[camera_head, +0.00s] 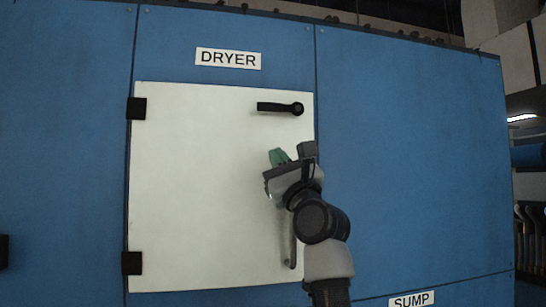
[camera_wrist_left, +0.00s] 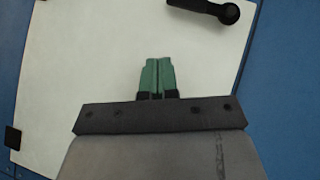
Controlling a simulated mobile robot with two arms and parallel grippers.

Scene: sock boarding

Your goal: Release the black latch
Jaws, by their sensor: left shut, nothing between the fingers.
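The black latch (camera_head: 281,107) is on the upper right of the white dryer door (camera_head: 200,190). Its lever lies about level, pointing left from a round pivot near the door's right edge. It also shows at the top of the left wrist view (camera_wrist_left: 200,7), partly cut off by the frame edge. My left gripper (camera_head: 278,156) is below the latch, in front of the door and apart from the latch. In the left wrist view its green fingers (camera_wrist_left: 157,62) are together, with nothing between them. My right gripper is not in view.
A vertical door handle (camera_head: 291,250) is at the door's lower right, partly hidden by my arm. Black hinges (camera_head: 137,108) sit on the door's left edge. Blue panels (camera_head: 410,160) surround the door, with a DRYER label (camera_head: 228,58) above and a SUMP label (camera_head: 411,299) at lower right.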

